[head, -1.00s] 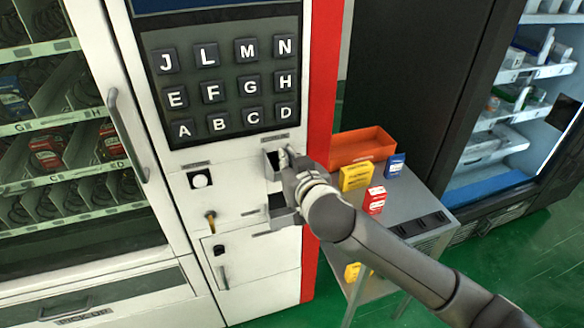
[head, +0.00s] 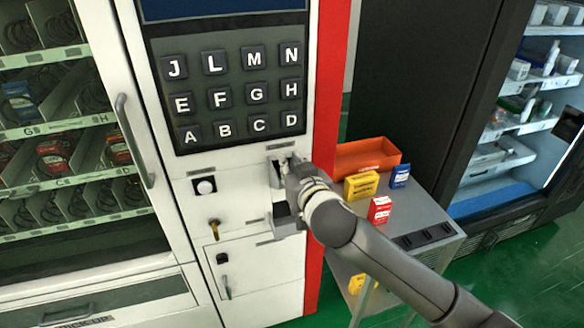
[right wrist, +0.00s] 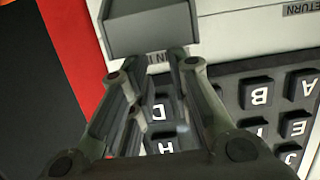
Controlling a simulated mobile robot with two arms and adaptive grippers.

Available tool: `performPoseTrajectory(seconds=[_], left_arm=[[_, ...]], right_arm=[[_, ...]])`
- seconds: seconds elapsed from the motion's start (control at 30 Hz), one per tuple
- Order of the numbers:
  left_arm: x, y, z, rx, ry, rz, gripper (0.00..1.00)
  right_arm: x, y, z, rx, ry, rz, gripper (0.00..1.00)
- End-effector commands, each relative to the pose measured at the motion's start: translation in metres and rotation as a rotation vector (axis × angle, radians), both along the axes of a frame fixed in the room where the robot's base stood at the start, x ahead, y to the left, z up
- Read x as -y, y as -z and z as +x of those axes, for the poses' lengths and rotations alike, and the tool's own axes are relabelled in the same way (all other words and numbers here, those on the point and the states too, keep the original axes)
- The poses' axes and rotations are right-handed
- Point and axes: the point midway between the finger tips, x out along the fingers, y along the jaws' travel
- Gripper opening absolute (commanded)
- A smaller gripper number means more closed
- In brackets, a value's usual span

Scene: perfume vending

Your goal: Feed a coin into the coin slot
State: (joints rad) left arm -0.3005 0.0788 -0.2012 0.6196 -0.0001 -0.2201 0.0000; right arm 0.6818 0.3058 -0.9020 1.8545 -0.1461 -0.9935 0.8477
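The coin slot is in a small grey box on the white front of the vending machine, below the keypad; in the head view the box (head: 275,173) is partly covered by my right gripper (head: 291,164). In the right wrist view the grey box (right wrist: 150,27) is just beyond the fingertips, with part of an "IN" label beside it. My right gripper (right wrist: 153,75) is open there, with a gap between its fingers through which the panel and keys show. I see no coin; one inside the slot would be hidden. My left gripper is out of view.
The black keypad (head: 232,127) is just above the slot. Below it a second box (head: 284,220) juts out. A grey side table (head: 420,210) on the right bears an orange tray (head: 368,152) and yellow, red and blue boxes. A glass-fronted cabinet stands at the far right.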

Motion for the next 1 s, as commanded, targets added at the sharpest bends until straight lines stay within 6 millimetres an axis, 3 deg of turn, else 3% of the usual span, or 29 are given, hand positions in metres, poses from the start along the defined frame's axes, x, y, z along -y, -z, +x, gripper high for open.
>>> performPoseTrajectory(seconds=[0.03, 0.27, 0.8, 1.0], left_arm=[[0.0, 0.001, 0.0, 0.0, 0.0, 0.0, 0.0], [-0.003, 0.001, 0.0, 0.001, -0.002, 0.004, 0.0], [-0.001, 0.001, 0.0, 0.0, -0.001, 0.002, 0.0], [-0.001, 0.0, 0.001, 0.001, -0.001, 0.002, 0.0]], right_arm=[[0.001, 0.019, -0.003, -0.037, 0.003, -0.013, 0.3], [0.002, 0.018, -0.008, -0.036, 0.003, -0.013, 0.3], [0.027, -0.017, -0.09, -0.009, -0.003, -0.003, 0.3], [0.035, -0.027, -0.11, 0.0, -0.001, -0.002, 0.3]])
